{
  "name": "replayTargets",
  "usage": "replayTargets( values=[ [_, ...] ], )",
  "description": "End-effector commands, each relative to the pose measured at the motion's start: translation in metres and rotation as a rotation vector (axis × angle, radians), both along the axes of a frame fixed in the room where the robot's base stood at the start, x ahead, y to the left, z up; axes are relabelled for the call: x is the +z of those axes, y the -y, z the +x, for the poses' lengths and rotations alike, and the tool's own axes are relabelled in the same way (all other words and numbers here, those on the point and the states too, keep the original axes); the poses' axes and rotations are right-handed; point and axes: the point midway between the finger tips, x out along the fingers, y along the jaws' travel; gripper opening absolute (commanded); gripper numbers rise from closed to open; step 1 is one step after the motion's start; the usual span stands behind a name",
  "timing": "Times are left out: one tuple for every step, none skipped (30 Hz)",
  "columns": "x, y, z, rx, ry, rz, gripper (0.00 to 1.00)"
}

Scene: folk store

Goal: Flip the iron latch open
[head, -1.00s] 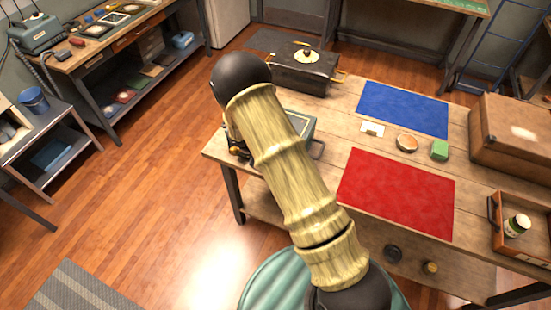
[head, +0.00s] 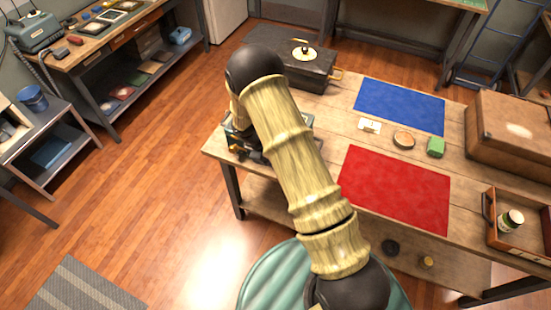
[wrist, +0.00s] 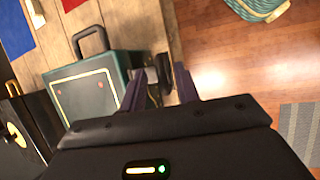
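A dark green box (wrist: 95,88) with a thin line border on its face and a dark carry handle (wrist: 90,42) lies on the wooden table, in the wrist view. Dark metal hardware, which looks like the iron latch (wrist: 152,76), sticks out from the box's right side. My gripper (wrist: 161,72) is open, its two fingers standing apart on either side of this hardware; I cannot tell whether they touch it. The latch's exact position is unclear. In the head view the box (head: 307,121) is mostly hidden behind my arm, at the table's left end.
A black chest (head: 310,72) with brass handles stands behind the box. Open floor (head: 150,180) is left of the table.

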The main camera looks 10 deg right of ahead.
Motion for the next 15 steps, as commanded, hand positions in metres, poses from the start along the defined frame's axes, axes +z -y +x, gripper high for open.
replayTargets(
  values=[
    [0.000,0.000,0.000,0.000,0.000,0.000,0.32],
    [0.000,0.000,0.000,0.000,0.000,0.000,0.32],
    [0.000,0.000,0.000,0.000,-0.001,0.001,0.32],
    [0.000,0.000,0.000,0.000,-0.001,0.001,0.32],
    [0.000,-0.001,0.000,0.000,-0.001,0.001,0.32],
    [0.001,-0.001,0.000,0.000,0.000,0.000,0.32],
    [0.002,-0.002,0.000,0.000,0.001,0.001,0.32],
    [0.003,-0.002,0.000,0.000,0.001,0.001,0.32],
    [0.005,-0.004,0.001,0.000,0.001,0.002,0.32],
    [0.007,-0.005,0.001,0.000,0.002,0.002,0.32],
    [0.010,-0.006,0.001,0.000,0.002,0.002,0.32],
    [0.014,-0.009,0.001,0.000,0.003,0.002,0.32],
    [0.017,-0.011,0.002,0.001,0.003,0.003,0.32],
    [0.022,-0.013,0.002,0.001,0.003,0.003,0.32],
    [0.027,-0.015,0.002,0.001,0.003,0.003,0.32]
  ],
)
